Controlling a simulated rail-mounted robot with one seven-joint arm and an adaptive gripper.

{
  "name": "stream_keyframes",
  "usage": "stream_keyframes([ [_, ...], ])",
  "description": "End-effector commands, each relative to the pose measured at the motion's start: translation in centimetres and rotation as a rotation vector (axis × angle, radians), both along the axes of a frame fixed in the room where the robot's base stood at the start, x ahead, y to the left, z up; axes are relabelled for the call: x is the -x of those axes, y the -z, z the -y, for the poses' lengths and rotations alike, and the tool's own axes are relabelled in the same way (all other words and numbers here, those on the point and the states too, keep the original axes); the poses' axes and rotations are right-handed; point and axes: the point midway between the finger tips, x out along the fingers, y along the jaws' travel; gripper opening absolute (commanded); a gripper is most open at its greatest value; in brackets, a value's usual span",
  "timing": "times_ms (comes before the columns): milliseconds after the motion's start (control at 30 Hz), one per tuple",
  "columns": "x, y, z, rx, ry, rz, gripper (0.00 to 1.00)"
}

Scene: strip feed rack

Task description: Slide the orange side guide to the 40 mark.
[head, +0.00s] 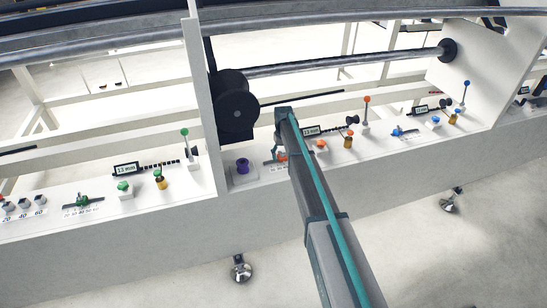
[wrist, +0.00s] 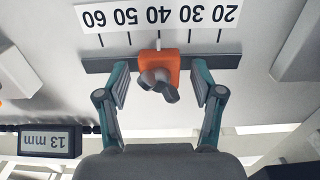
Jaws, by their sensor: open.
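The orange side guide (wrist: 171,66) sits on a dark rail (wrist: 95,65) below a white scale strip (wrist: 147,16), which appears upside down in the wrist view. The guide's white pointer lines up with the 40 mark as far as I can tell. A dark grey wing knob (wrist: 157,82) is on the guide's near face. My gripper (wrist: 162,78) is open, its two fingers on either side of the guide with a gap on each side. In the head view a bit of the orange guide (head: 283,157) shows beside my arm, which hides part of its scale.
A 13 mm display (wrist: 46,142) is at the lower left of the wrist view. In the head view a purple knob (head: 243,166) stands left of my gripper and an orange button (head: 320,146) right of it. A black reel (head: 236,112) is behind.

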Motion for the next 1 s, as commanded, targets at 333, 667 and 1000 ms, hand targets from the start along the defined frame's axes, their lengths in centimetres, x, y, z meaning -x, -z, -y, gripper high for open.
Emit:
stream_keyframes([
  [333,0.0,-1.0,0.0,0.000,0.000,0.000,0.67],
  [667,0.0,-3.9,0.0,0.000,0.000,0.001,0.67],
  [1000,0.0,-6.0,0.0,-0.001,0.000,-0.001,0.67],
])
